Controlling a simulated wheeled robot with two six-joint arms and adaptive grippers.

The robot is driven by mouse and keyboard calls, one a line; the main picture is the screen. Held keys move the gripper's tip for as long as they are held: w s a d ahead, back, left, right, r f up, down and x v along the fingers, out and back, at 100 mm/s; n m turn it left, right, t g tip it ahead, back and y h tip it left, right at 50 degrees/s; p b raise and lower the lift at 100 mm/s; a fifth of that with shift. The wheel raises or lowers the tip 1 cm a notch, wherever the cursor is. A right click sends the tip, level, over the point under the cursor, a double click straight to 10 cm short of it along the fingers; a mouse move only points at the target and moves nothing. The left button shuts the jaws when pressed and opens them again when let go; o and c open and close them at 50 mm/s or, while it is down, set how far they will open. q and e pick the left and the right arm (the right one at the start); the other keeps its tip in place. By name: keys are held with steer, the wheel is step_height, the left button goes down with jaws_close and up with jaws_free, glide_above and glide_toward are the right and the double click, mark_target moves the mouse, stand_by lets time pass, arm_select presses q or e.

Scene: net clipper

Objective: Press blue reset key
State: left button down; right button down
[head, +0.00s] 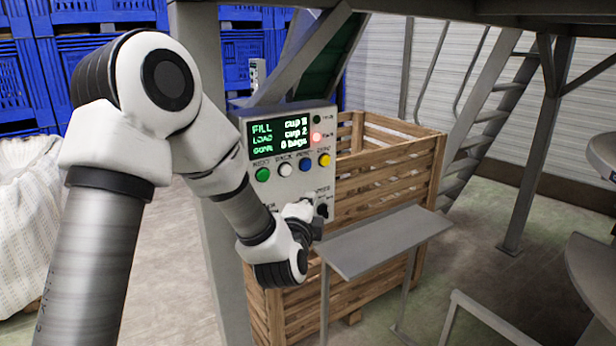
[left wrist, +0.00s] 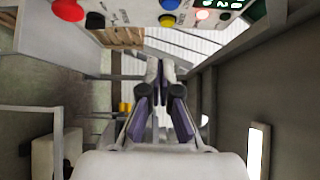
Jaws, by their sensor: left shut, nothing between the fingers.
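The grey control panel (head: 240,121) hangs by the steel post, with a dark display of green and white text. Its blue key (head: 305,165) sits in the button row between a white and a yellow button. The blue key also shows at the top of the left wrist view (left wrist: 167,20). My left gripper (head: 302,212) is at the lower part of the panel, below the button row. In the left wrist view its fingers (left wrist: 160,72) are shut and empty, apart from the blue key. The head view partly hides the fingertips. My right gripper is not in view.
A green button (head: 263,174), white button (head: 285,170), yellow button (head: 323,160) and black knob (head: 322,210) are on the panel. A red button (left wrist: 68,9) shows in the left wrist view. A grey shelf (head: 380,240) and wooden crate (head: 385,185) stand close by.

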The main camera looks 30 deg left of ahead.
arm_select(q)
steer(key=p, duration=0.3)
glide_toward(306, 176)
steer(key=w+d+r, duration=0.2)
steer(key=w+d, duration=0.1)
steer(key=w, duration=0.1)
steer(key=a, duration=0.1)
steer(key=w+a+p, duration=0.1)
steer(key=a+p, duration=0.1)
steer(key=shift+w+a+r, duration=0.1)
steer(key=shift+w+a, duration=0.15)
steer(key=shift+a, duration=0.45)
steer(key=shift+d, duration=0.1)
steer(key=shift+w+d, duration=0.1)
